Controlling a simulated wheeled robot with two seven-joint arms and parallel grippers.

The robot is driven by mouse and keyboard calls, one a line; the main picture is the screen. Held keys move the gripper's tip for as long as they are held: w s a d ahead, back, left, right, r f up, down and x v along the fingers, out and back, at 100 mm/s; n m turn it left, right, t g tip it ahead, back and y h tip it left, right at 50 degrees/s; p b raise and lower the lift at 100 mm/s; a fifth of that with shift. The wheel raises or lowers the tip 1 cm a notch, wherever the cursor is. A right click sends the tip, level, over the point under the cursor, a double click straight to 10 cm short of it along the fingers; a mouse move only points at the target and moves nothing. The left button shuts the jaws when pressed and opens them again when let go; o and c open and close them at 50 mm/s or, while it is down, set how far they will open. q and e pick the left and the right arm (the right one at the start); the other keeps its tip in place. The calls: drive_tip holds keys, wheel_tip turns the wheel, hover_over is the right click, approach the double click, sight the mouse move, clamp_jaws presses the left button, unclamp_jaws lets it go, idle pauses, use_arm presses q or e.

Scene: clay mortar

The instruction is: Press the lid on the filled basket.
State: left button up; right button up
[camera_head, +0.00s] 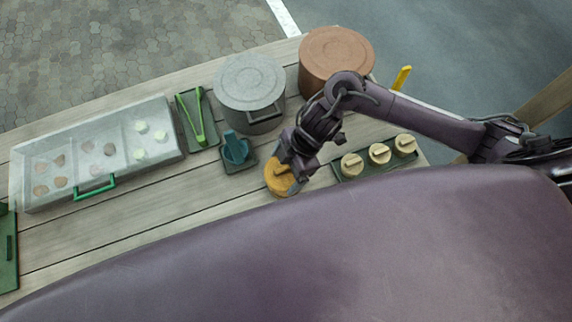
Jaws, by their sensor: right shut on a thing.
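My right gripper (297,172) comes in from the right and reaches down over a round orange-brown basket (276,188) near the table's front edge. It is shut on a light brown piece, seemingly the handle of a lid (281,170), at the top of the basket. The fingers partly cover it, and I cannot tell whether the lid is seated on the rim. What fills the basket is hidden. My left gripper is out of the picture.
A blue holder (236,148), green tongs (199,120), a grey pot (250,85) and a brown pot (335,55) lie behind. A clear case (95,150) with a green handle sits left.

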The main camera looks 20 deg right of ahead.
idle(0.7)
drive_tip(key=shift+f+p, duration=0.35)
drive_tip(key=shift+f, duration=0.1)
idle(1.1)
drive_tip(key=o, duration=0.7)
drive_tip(key=shift+r, duration=0.1)
drive_tip(key=shift+r+p, duration=2.95)
drive_tip(key=shift+p, duration=0.2)
drive_tip(key=shift+c, duration=0.3)
clamp_jaws()
